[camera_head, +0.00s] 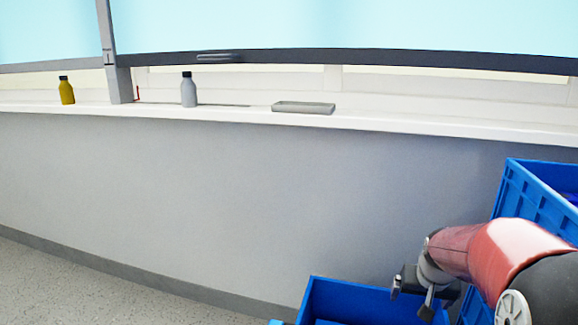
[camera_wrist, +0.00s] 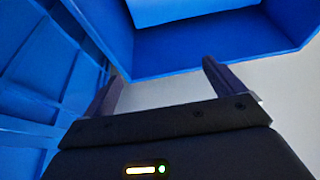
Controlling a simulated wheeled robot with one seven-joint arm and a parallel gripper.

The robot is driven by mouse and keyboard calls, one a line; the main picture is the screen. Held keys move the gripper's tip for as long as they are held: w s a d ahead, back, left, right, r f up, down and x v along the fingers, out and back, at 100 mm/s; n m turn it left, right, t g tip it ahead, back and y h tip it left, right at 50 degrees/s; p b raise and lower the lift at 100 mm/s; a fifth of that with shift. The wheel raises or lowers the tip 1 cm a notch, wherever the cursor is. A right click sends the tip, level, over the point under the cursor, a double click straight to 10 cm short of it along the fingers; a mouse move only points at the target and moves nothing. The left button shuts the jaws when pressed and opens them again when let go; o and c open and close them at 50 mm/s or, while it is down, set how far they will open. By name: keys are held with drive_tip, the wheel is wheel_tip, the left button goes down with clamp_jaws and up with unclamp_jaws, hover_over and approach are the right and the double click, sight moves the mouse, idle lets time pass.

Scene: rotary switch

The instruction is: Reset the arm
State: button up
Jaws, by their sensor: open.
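My gripper (camera_head: 411,295) shows at the lower right of the head view, at the end of my red and black arm. It hangs over or close to a blue crate (camera_head: 318,298); I cannot tell the exact gap. In the wrist view my gripper (camera_wrist: 160,85) has its two dark fingers wide apart, with nothing between them. No rotary switch is visible in either view.
A second, taller blue crate (camera_head: 535,195) stands at the right. A window sill (camera_head: 400,125) holds a yellow bottle (camera_head: 67,92), a grey bottle (camera_head: 188,91) and a grey tray (camera_head: 303,107). The floor (camera_head: 60,290) at the left is clear.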

drive_tip(key=s+a+r+n+p, duration=0.1)
drive_tip(key=s+a+r+p, duration=0.2)
drive_tip(key=s, duration=0.4)
drive_tip(key=s+a+r+n+t+p, duration=0.1)
drive_tip(key=s+a+r+p, duration=0.2)
drive_tip(key=s+a+r, duration=0.3)
drive_tip(key=s+a+r+n+y+p, duration=0.1)
drive_tip(key=s+a+r+p, duration=0.2)
drive_tip(key=s+r, duration=0.4)
drive_tip(key=shift+s+a+r, duration=0.35)
drive_tip(key=shift+s+a, duration=0.35)
drive_tip(key=shift+a, duration=0.05)
drive_tip(key=shift+s+f, duration=0.1)
drive_tip(key=shift+s, duration=0.2)
